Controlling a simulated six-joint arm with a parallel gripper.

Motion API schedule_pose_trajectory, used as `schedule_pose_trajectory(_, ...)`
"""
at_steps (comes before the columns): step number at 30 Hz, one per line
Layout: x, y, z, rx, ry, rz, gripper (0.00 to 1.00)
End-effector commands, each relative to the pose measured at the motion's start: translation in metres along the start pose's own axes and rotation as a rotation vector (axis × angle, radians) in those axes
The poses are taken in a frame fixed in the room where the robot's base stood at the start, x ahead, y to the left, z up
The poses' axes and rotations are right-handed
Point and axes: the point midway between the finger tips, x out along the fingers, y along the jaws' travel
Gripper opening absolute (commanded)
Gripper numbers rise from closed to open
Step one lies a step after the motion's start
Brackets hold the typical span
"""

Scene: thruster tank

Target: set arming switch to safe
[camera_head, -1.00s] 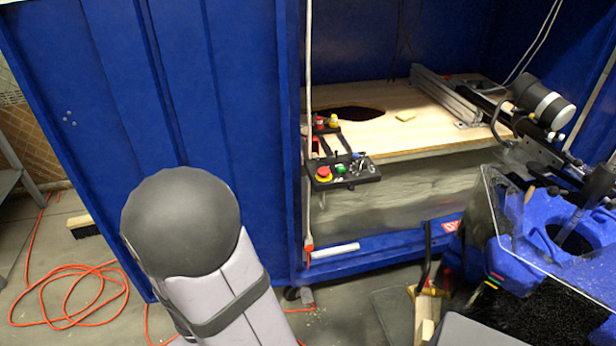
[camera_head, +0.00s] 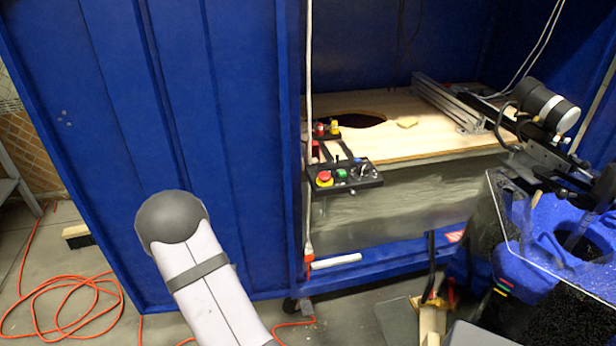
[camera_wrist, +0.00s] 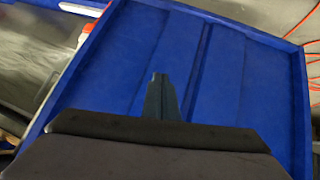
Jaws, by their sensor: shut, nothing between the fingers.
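A black control box (camera_head: 345,176) with a red mushroom button (camera_head: 324,178), a green button (camera_head: 342,174) and a metal switch (camera_head: 364,170) sits at the front of the wooden bench in the head view. Which part is the arming switch, and its position, is too small to tell. In the wrist view my gripper (camera_wrist: 161,76) is shut and empty, its fingertips together in front of a blue panel. The control box does not show in the wrist view. The head view shows my arm left of the box, with the gripper out of sight.
A blue cabinet wall (camera_head: 220,150) stands left of the opening, with a white vertical pole (camera_head: 308,120) at its edge. The wooden bench top (camera_head: 440,138) carries a metal rail at right. A blue machine (camera_head: 540,250) stands at lower right. An orange cable (camera_head: 70,300) lies on the floor.

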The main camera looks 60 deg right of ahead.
Motion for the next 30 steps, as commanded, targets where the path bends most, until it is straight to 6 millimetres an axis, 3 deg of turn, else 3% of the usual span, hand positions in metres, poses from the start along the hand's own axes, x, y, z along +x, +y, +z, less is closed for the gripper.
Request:
schedule_pose_trajectory(3, -0.004, 0.036, -0.041, -0.036, 0.13, 0.16, 0.0)
schedule_pose_trajectory(6, -0.015, 0.07, -0.068, -0.085, 0.212, 0.316, 0.0)
schedule_pose_trajectory(11, -0.048, 0.123, -0.099, -0.194, 0.285, 0.589, 0.0)
schedule_pose_trajectory(15, -0.085, 0.16, -0.114, -0.32, 0.292, 0.825, 0.0)
schedule_pose_trajectory(22, -0.137, 0.187, -0.133, -0.543, 0.25, 1.103, 0.0)
schedule_pose_trajectory(30, -0.143, 0.189, -0.136, -0.664, 0.186, 1.153, 0.0)
